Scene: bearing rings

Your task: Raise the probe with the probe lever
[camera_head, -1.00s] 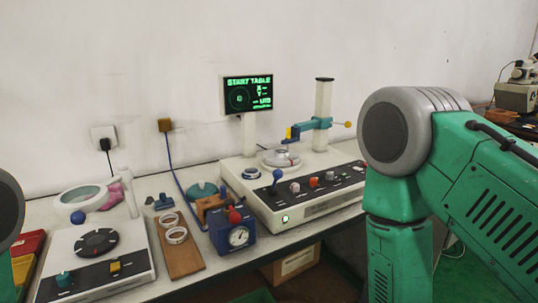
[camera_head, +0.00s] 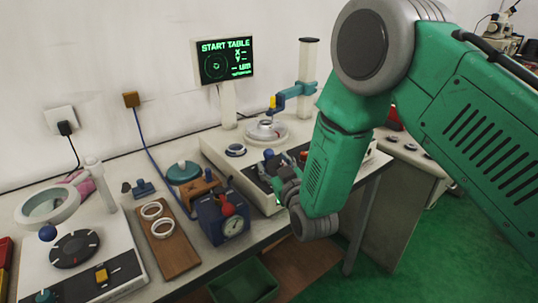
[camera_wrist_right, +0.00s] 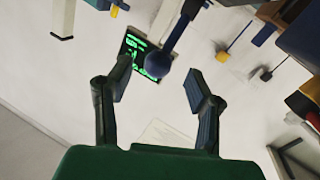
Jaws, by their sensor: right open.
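A lever with a blue ball knob (camera_head: 268,154), which I take for the probe lever, stands on the front panel of the white measuring machine (camera_head: 225,158). The teal probe arm (camera_head: 296,91) with its yellow tip piece reaches from the white column over the round table (camera_head: 265,131). My right gripper (camera_head: 279,172) is at the front panel, close to the lever and partly hidden by my arm. In the right wrist view the fingers (camera_wrist_right: 160,82) are apart, with the blue ball (camera_wrist_right: 157,66) between their tips, nearer the left finger; contact cannot be told. My left gripper is out of view.
A blue dial gauge box (camera_head: 224,218) stands just left of my right gripper. A wooden board (camera_head: 172,248) with two white rings lies further left. The monitor (camera_head: 226,61) reads START TABLE. A green bin (camera_head: 245,280) is below the table edge.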

